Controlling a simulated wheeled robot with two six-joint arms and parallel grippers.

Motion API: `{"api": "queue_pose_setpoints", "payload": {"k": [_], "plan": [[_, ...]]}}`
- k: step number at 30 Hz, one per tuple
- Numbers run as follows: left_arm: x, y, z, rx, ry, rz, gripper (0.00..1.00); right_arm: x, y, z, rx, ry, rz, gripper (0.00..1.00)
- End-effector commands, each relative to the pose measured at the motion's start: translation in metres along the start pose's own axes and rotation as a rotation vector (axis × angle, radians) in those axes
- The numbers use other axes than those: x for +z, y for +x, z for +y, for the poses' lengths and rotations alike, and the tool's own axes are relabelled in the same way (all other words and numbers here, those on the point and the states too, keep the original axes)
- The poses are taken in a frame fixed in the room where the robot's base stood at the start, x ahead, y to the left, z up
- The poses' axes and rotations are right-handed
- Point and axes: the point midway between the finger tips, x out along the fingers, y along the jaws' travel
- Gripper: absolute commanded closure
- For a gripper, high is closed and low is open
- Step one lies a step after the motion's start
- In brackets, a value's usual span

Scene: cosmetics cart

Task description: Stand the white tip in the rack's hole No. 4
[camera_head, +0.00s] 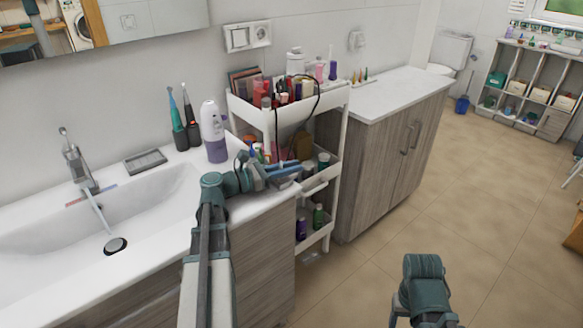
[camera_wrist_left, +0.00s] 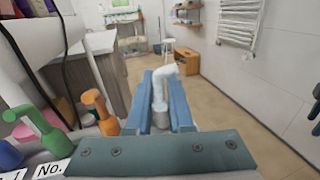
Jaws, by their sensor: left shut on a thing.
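My left gripper (camera_head: 284,170) reaches over the right end of the sink counter, beside the cart. In the left wrist view its blue fingers (camera_wrist_left: 160,103) are shut on the white tip (camera_wrist_left: 162,83), which has a bent top and a grey lower part. The tip stands roughly upright between the fingers. Left of them, the rack (camera_wrist_left: 72,157) carries an orange tip (camera_wrist_left: 99,110) and a green tip (camera_wrist_left: 37,125). A "No." label shows on the rack, but its number is cut off. Hole No. 4 cannot be made out. My right gripper is not visible.
The white cart (camera_head: 341,98) with bottles and a dark hanging cable stands close to my left gripper. A white and purple bottle (camera_head: 213,133) and toothbrushes (camera_head: 184,118) stand on the counter (camera_head: 180,173) to its left. Open floor lies to the right.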

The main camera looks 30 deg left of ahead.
Motion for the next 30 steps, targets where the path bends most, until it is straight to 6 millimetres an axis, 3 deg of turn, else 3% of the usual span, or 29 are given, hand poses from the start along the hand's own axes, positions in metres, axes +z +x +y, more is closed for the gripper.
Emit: {"api": "queue_pose_setpoints", "payload": {"k": [4, 5, 9, 11, 22, 30], "plan": [[-0.005, 0.000, 0.000, 0.000, 0.000, 0.000, 1.00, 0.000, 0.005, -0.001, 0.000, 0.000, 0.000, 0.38], [-0.004, 0.000, 0.000, 0.000, 0.000, 0.000, 0.79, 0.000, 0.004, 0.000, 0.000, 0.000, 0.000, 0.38], [-0.004, 0.000, 0.000, 0.000, 0.000, 0.000, 0.54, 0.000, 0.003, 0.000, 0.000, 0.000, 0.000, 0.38], [-0.003, 0.000, 0.000, 0.000, 0.000, 0.000, 0.46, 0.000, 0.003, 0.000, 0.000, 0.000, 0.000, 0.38], [-0.004, -0.006, 0.000, 0.001, 0.000, 0.000, 0.46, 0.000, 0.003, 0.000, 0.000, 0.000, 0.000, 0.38], [-0.004, -0.058, 0.000, 0.005, 0.000, 0.001, 0.46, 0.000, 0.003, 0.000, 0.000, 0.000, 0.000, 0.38]]}}
